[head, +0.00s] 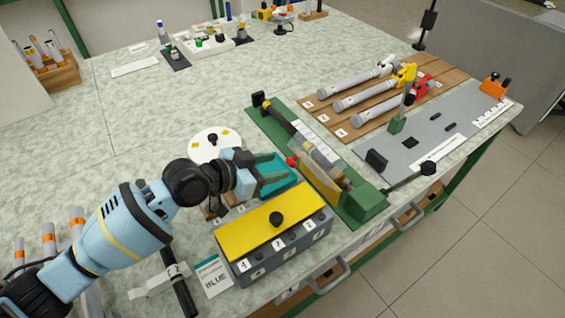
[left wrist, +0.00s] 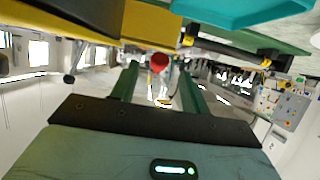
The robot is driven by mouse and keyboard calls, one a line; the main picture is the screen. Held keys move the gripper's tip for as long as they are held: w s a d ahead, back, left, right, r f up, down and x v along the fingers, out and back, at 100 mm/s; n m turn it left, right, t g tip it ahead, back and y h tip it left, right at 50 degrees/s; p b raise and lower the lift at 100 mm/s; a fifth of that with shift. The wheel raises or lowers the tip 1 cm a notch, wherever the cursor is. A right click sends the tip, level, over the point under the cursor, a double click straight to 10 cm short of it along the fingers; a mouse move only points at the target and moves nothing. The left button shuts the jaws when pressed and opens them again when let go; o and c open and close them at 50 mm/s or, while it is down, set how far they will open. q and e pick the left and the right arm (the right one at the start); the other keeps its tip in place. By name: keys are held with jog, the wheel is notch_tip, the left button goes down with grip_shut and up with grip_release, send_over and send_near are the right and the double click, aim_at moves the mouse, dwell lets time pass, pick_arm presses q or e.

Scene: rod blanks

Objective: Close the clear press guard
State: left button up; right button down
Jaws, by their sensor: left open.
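The clear press guard (head: 325,158) is a see-through panel on the long green press (head: 366,203), right of centre in the head view. It looks tilted, but its exact angle is hard to tell. A red knob (head: 291,161) sits at its left edge. My left gripper (head: 279,174) is open and empty, just left of the knob and over a teal tray (head: 263,158). In the left wrist view the red knob (left wrist: 159,62) shows between and beyond the two green fingers (left wrist: 160,85), apart from them. The clear panel cannot be made out there. My right gripper is out of view.
A grey box with a yellow lid (head: 250,222) and black knob stands close below my left gripper. A white disc (head: 216,145) lies behind it. A wooden rack (head: 345,118) with several rods is beyond the press. The table's left middle is clear.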

pick_arm(q)
jog(key=x, duration=0.3)
jog(key=shift+d, duration=0.15)
grip_shut()
dwell(0.3)
